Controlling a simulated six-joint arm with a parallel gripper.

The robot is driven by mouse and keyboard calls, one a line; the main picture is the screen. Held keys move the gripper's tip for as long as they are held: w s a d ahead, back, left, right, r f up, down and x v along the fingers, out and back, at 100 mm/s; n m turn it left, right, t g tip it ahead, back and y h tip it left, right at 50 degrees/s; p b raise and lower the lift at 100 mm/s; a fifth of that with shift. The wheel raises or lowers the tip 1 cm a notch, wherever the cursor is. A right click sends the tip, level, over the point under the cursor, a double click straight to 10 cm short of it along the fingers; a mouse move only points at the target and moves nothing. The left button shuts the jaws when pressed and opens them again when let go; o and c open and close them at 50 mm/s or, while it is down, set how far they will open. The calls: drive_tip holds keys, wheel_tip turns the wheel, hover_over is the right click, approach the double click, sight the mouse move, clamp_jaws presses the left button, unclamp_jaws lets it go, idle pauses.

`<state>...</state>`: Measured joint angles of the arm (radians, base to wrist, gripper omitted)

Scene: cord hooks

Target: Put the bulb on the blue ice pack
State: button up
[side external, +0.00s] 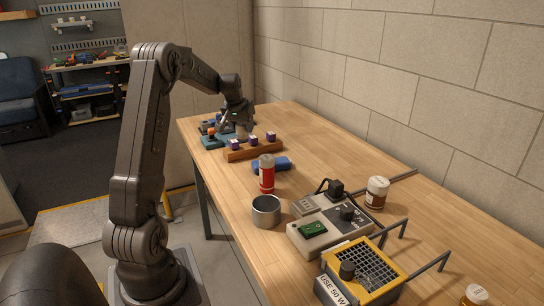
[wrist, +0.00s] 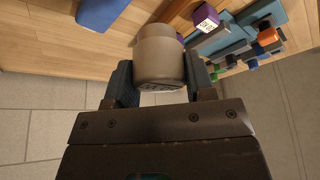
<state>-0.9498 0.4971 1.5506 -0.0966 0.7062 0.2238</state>
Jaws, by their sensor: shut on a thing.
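My gripper (side external: 241,128) is at the far end of the table, behind the wooden rail. In the wrist view my gripper (wrist: 163,82) is shut on a pale beige, rounded thing, which appears to be the bulb (wrist: 160,52). Its wider part sits between the fingers and a narrower part points away from me. In the side view the bulb (side external: 242,133) is small and partly hidden by the gripper. The blue ice pack (side external: 282,163) lies flat on the table, partly behind a red bottle. It also shows at the top left of the wrist view (wrist: 99,12), apart from the bulb.
A wooden rail (side external: 262,152) with purple cubes stands between gripper and ice pack. A blue-grey rack (side external: 214,141) is left of the gripper. The red bottle (side external: 267,176), a metal cup (side external: 266,212), a control box (side external: 322,236) and a yellow grille box (side external: 365,270) stand nearer.

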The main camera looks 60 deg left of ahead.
drive_tip(key=w+d+f, duration=0.1)
drive_tip(key=w+f, duration=0.1)
drive_tip(key=w, duration=0.1)
drive_tip(key=w+d+f, duration=0.1)
drive_tip(key=w+f, duration=0.1)
drive_tip(key=w, duration=0.1)
drive_tip(key=w+d+f, duration=0.1)
drive_tip(key=w+f, duration=0.1)
drive_tip(key=w, duration=0.1)
drive_tip(key=shift+w+d, duration=0.2)
drive_tip(key=shift+w, duration=0.05)
drive_tip(key=shift+f, duration=2)
drive_tip(key=shift+f, duration=0.1)
drive_tip(key=shift+f, duration=0.1)
drive_tip(key=o, duration=0.9)
